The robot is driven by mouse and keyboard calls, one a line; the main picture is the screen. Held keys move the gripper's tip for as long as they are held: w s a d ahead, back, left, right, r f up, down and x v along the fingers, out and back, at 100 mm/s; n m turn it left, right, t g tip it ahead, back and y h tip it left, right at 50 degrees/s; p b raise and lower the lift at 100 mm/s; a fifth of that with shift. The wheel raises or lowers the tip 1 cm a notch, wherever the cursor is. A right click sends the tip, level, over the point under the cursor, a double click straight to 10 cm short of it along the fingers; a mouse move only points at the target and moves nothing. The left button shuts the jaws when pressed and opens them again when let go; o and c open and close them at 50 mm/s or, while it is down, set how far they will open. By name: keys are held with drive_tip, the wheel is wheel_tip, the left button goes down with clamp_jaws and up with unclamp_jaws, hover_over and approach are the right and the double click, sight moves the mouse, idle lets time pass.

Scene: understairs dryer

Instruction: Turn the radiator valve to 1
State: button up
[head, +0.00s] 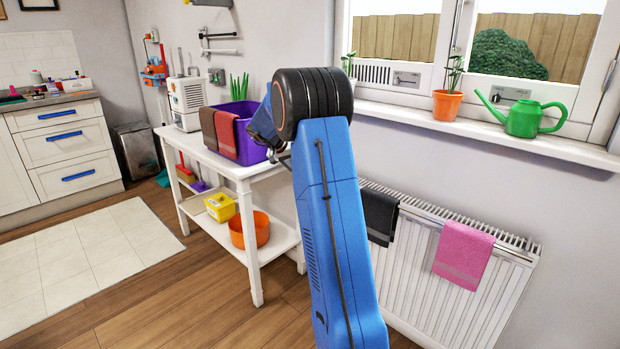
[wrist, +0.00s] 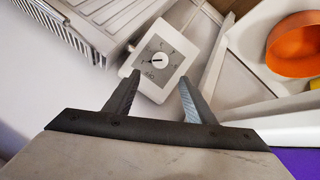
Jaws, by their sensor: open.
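The radiator valve (wrist: 160,62) shows in the wrist view as a white square-faced body with a round dial, a dark pointer mark and small markings around it. I cannot read the pointed number for certain. My gripper (wrist: 160,80) is open and empty, its two dark fingers apart, with the tips just short of the valve, one toward each side of its near edge. I cannot tell whether they touch it. In the head view the valve is hidden behind my blue arm. The white radiator (head: 408,285) stands under the window; its grille (wrist: 62,28) shows at upper left in the wrist view.
A black towel (head: 379,215) and a pink towel (head: 463,254) hang on the radiator. The white table (head: 252,174) with a purple crate (head: 222,152) stands close to the arm. An orange bowl (wrist: 292,48) sits on its lower shelf. Open wooden floor lies at left.

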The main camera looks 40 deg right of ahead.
drive_tip(key=v, duration=0.6)
drive_tip(key=shift+r, duration=0.15)
idle(0.3)
